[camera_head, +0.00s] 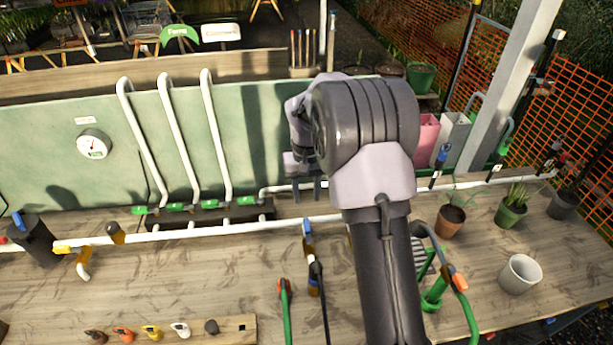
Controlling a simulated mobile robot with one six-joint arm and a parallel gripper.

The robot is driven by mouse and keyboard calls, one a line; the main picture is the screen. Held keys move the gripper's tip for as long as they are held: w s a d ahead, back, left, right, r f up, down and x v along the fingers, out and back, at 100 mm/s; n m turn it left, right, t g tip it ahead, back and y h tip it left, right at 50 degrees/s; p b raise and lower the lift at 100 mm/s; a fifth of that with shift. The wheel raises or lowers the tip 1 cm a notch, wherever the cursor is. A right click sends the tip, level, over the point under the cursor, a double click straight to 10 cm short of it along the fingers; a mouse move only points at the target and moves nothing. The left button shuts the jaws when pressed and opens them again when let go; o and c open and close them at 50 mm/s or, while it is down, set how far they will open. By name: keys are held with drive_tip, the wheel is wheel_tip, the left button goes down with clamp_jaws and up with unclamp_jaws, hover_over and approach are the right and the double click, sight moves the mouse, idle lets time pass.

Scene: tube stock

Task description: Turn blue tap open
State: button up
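My arm hides part of the pipes and bench at centre right.
Green taps (205,206) line a manifold behind the front pipe. A gauge (94,144) is on the green panel. Pots (450,220), a white cup (520,274) and green hoses (286,310) crowd the right and front. A board of coloured handles (170,331) lies front left.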

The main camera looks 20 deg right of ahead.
wheel_tip(320, 180, up, 6)
drive_tip(key=shift+f+p, duration=0.1)
drive_tip(key=shift+p, duration=0.3)
